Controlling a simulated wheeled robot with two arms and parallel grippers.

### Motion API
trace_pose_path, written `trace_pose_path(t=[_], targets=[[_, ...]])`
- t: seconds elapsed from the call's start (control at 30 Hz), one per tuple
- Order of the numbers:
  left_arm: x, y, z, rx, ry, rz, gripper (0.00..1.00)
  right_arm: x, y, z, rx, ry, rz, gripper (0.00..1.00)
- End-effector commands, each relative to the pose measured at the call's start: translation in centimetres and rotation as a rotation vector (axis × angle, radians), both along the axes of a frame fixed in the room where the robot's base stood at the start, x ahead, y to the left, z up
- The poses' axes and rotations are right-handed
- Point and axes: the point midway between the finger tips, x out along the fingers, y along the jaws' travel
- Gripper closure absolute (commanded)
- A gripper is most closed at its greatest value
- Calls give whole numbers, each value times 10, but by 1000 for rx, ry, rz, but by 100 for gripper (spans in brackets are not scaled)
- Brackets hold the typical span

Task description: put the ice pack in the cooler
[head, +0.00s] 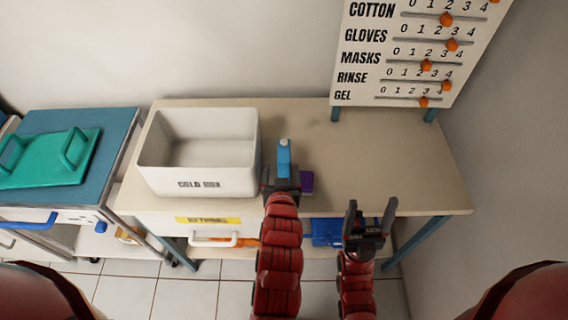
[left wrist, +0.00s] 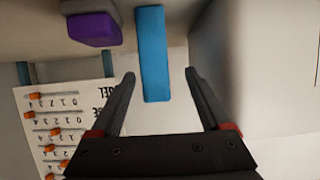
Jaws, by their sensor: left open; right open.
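The ice pack appears to be the narrow blue block (head: 284,157) on the table, just right of the cooler. The cooler is an open white box (head: 222,184) with "COLD BOX" lettering on its front; its visible inside looks empty. My left gripper (head: 282,176) is open at the near end of the blue block. In the left wrist view the blue block (left wrist: 153,50) reaches between the open fingers (left wrist: 160,76), with gaps on both sides. My right gripper (head: 371,214) is open and empty near the table's front edge.
A purple block (head: 307,182) lies right beside my left gripper. The tabletop (head: 400,165) is clear on the right. A board with sliders (head: 410,55) stands at the back right. A blue-topped cart with a green tray (head: 45,165) is at the left. A blue bin (head: 326,232) sits below the tabletop.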

Motion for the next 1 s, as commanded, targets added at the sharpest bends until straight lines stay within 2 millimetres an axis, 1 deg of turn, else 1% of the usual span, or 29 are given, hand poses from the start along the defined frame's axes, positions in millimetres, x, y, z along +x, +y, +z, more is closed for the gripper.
trace_pose_path(t=[0.17, 0.37, 0.5, 0.6, 0.83, 0.97, 1.0], targets=[[9, 0, -1, 0, -2, 2, 20, 0, 0, 3, 0, 0, 0, 25], [34, -4, -7, 1, 1, 4, 20, 0, 0, 12, 0, 0, 0, 25], [48, -6, -13, 1, -2, 2, 20, 0, 0, 14, 0, 0, 0, 25], [53, -6, -16, -2, -3, 1, 20, 0, 0, 15, 0, 0, 0, 25], [53, -7, -17, -1, -2, -1, 20, 0, 0, 14, 0, 0, 0, 25], [52, -7, -17, -1, -2, -1, 43, 0, 0, 14, 0, 0, 0, 25], [53, -6, -17, -1, -2, -1, 51, 0, 0, 14, 0, 0, 0, 25]])
